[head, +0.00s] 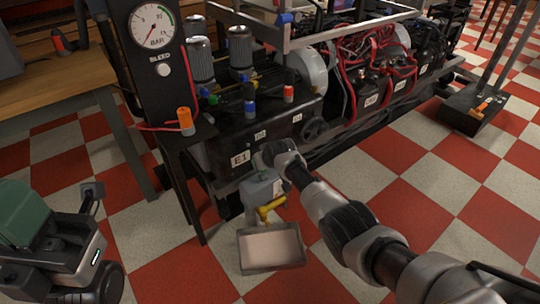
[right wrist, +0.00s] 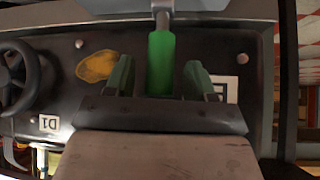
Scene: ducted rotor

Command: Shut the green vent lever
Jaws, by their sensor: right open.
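The green vent lever (right wrist: 161,62) shows in the right wrist view as a green grip on a short grey rod. It runs down from the top edge to between my finger tips. My right gripper (right wrist: 160,78) is open, with one green finger to each side of the lever and a dark gap visible on both sides. In the head view my right arm reaches to the low dark panel, and its hand hides the lever and the fingers there. I do not make out my left gripper in either view.
The panel has a handwheel (head: 315,129), a label E1 (head: 240,158) and a yellow patch (right wrist: 97,66). A pressure gauge (head: 152,25) stands above. A shallow tray (head: 272,268) is below my right arm.

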